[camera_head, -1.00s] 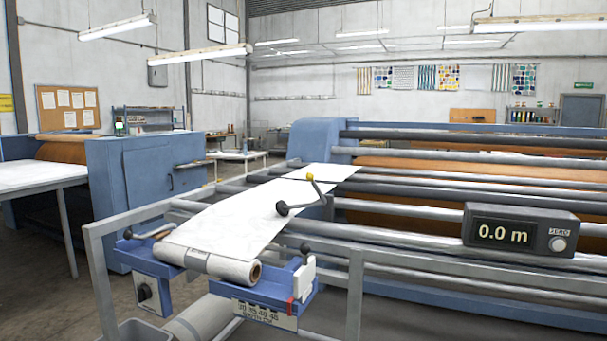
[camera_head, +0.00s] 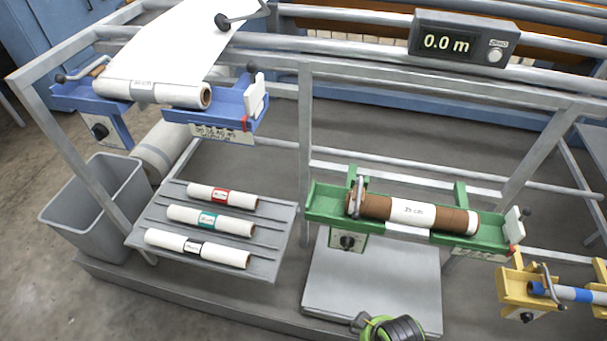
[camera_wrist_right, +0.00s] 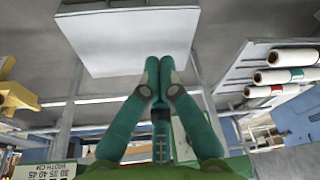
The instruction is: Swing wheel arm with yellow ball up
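The wheel arm shows in the head view as a dark wheel (camera_head: 222,22) with a bent metal arm (camera_head: 255,14) at the top edge. The wheel lies on the white web (camera_head: 165,42) above the blue roll holder (camera_head: 80,95). The yellow ball is out of view above the picture. My right gripper (camera_wrist_right: 159,62) shows in the right wrist view with its green fingers together and nothing between them. A green and black part at the bottom of the head view appears to be mine. My left gripper is not in view.
A counter box (camera_head: 460,38) reading 0.0 m sits on the top rail. A tray (camera_head: 275,240) holds three white rolls. A green holder (camera_head: 330,205) carries a brown roll. A yellow holder (camera_head: 515,285) stands at right. A grey bin (camera_head: 95,210) stands at left.

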